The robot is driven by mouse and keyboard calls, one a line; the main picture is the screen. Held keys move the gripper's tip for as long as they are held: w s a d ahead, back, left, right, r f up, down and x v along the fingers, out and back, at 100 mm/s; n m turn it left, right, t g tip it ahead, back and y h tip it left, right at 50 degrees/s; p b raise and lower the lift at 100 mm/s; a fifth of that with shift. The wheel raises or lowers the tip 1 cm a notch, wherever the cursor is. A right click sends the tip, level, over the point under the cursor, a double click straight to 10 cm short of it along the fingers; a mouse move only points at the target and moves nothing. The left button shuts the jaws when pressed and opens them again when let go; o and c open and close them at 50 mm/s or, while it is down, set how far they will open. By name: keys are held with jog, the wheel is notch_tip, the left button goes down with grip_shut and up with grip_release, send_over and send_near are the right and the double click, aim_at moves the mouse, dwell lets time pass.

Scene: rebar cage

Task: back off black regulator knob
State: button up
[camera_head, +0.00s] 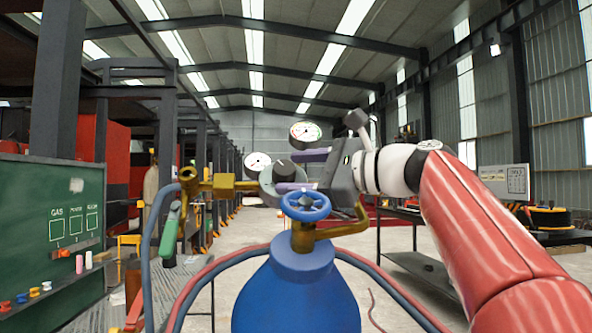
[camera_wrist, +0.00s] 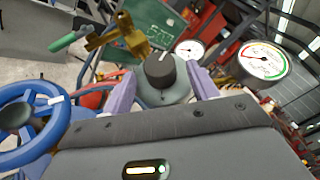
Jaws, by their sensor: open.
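The black regulator knob (camera_wrist: 160,69) sits on a grey-green regulator body (camera_wrist: 163,93) in the wrist view, with a white line on its face pointing up. My gripper (camera_wrist: 163,87) is open, with one purple finger on each side of the regulator and a gap to the knob. The head view shows the regulator (camera_head: 270,183) with the knob (camera_head: 289,170) on its right side. My gripper (camera_head: 303,171) reaches it from the right, its two fingers above and below. Whether a finger touches the regulator body cannot be told.
A blue cylinder (camera_head: 298,300) with a blue handwheel (camera_head: 306,205) stands below the regulator. Two gauges (camera_head: 257,164) (camera_head: 305,131) stand up close to my gripper. A green chalkboard (camera_head: 50,215) is further left.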

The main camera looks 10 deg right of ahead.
jog(key=shift+w+a, duration=0.15)
jog(key=shift+a, duration=0.1)
jog(key=c, duration=1)
jog(key=shift+w+r+n+g, duration=0.1)
jog(key=shift+r+n+g, duration=0.1)
jog(key=shift+n+g, duration=0.5)
jog(key=shift+w+r+n+g, duration=0.1)
jog(key=shift+r+n+g, duration=0.1)
jog(key=shift+n+g, duration=0.45)
jog(key=shift+g, duration=0.25)
jog(key=shift+n, duration=0.25)
jog(key=o, duration=1)
jog(key=shift+d+f, duration=0.1)
jog(key=shift+f, duration=0.05)
